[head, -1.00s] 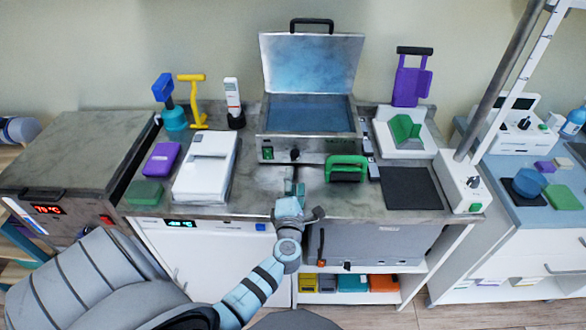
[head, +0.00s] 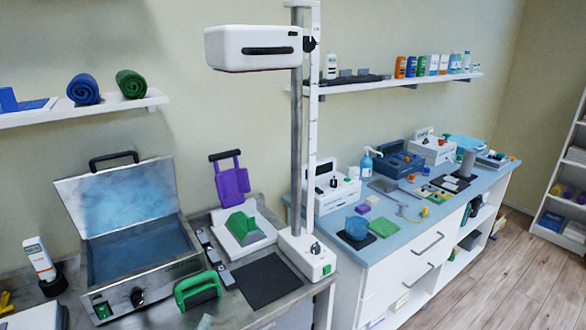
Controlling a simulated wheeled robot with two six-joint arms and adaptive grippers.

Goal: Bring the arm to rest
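Neither of my grippers shows clearly in the head view. A small pale teal piece (head: 205,322) at the bottom edge, just below the green-handled block, may be part of my arm; it is too cut off to tell. The green-handled block (head: 197,288) stands on the steel counter in front of the open bath. The open steel bath (head: 140,255) has its lid (head: 118,198) raised and blue inside.
A white box with a green wedge (head: 243,228), a dark mat (head: 268,282) and a purple holder (head: 231,180) are beside the bath. A post with a white lamp head (head: 252,48) rises behind. A blue-topped counter (head: 400,225) with several items runs right; the wooden floor (head: 480,285) is clear.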

